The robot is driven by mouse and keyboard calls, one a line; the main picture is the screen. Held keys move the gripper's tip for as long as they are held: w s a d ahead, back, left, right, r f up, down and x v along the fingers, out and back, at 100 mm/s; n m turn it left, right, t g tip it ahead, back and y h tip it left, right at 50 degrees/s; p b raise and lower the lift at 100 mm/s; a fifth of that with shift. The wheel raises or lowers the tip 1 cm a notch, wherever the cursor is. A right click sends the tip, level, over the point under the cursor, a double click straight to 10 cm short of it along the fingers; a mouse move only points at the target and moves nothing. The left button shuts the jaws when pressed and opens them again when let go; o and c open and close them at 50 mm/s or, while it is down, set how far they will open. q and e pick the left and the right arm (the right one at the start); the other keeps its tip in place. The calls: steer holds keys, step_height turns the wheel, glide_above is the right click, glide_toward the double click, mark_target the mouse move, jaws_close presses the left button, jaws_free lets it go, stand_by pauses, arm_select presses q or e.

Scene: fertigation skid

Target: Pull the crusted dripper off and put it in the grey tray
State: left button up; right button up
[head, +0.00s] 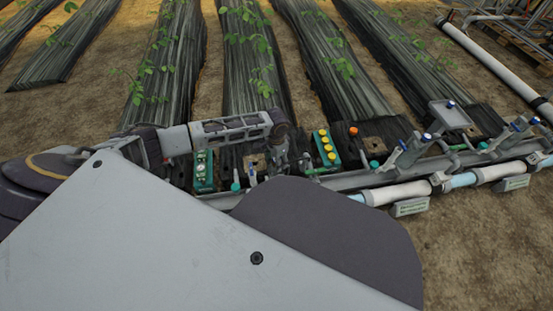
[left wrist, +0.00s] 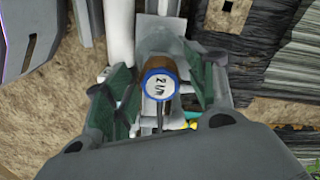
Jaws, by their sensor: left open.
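In the left wrist view, a dripper (left wrist: 158,84) with a blue-rimmed white face marked like "2 l/h" and a brown, crusted-looking body sits between the fingers of my left gripper (left wrist: 161,88). The green-padded fingers are open on either side, with gaps showing; I see no grip on it. In the head view my left gripper (head: 279,158) is over the pipe rail, and the dripper cannot be made out there. A shallow grey tray (head: 449,115) stands to the right of it, beyond the pipe. My right gripper is not in view.
Green blocks with yellow caps (head: 326,150) and pale caps (head: 203,170) stand along the rail. An orange-topped fitting (head: 353,132) and several blue-capped fittings rise to the right. A white pipe (head: 397,192) runs in front. My own grey body covers the lower left.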

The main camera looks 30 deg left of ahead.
arm_select(q)
steer(key=c, duration=1.2)
steer(key=shift+c, duration=0.2)
steer(key=shift+r, duration=0.1)
steer(key=shift+r+p, duration=1.45)
steer(key=shift+p, duration=1.05)
